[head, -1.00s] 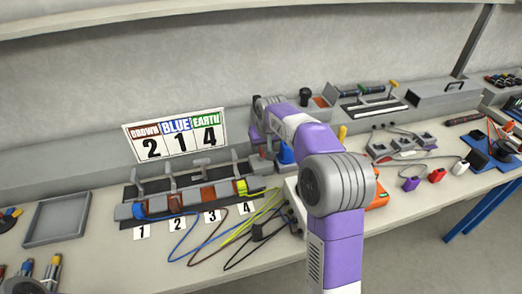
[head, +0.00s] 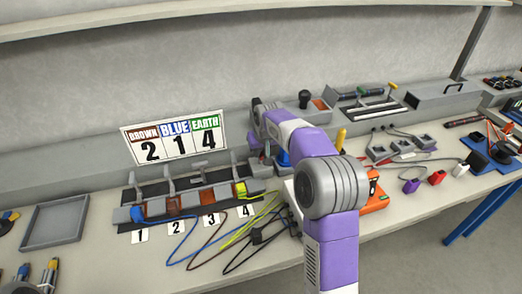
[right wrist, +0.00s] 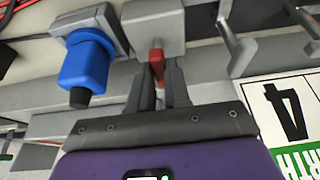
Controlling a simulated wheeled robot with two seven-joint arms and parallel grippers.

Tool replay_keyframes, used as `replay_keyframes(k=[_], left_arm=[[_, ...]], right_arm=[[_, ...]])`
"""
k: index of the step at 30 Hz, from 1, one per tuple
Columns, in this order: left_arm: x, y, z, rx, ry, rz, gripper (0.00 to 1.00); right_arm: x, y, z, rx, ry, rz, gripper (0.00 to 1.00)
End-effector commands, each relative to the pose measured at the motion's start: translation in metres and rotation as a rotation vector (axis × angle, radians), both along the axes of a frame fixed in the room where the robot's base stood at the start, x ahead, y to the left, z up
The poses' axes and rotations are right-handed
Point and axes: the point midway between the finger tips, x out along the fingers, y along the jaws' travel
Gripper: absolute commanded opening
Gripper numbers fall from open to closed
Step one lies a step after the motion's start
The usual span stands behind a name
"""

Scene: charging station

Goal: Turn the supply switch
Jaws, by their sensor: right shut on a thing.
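The supply switch shows in the right wrist view as a grey box (right wrist: 152,24) with a short red lever (right wrist: 157,63). My right gripper (right wrist: 158,82) is shut on the red lever, with one finger on each side of it. In the head view my purple right arm reaches across the bench to the wall side, and the gripper is mostly hidden behind the arm's wrist. A blue plug (right wrist: 88,62) sits beside the switch box in the right wrist view. My left gripper is not in view.
A terminal block with clamp levers (head: 190,200) and coloured wires lies left of the switch. A sign (head: 174,138) reading brown 2, blue 1, earth 4 stands behind it. An empty grey tray (head: 55,222) is at the left. An orange device (head: 374,195) is near my forearm.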

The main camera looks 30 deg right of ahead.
Motion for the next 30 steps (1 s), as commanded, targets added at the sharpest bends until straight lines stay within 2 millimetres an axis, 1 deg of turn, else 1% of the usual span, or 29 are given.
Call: replay_keyframes(k=[5,11,30], left_arm=[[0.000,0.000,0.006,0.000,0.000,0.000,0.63],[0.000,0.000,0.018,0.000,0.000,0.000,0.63],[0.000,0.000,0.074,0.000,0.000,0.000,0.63]], right_arm=[[0.000,0.001,0.001,-0.001,0.000,-0.039,0.00],[0.001,0.003,0.003,-0.002,0.002,-0.154,0.00],[0.005,0.007,0.003,-0.006,0.002,-0.748,0.00]])
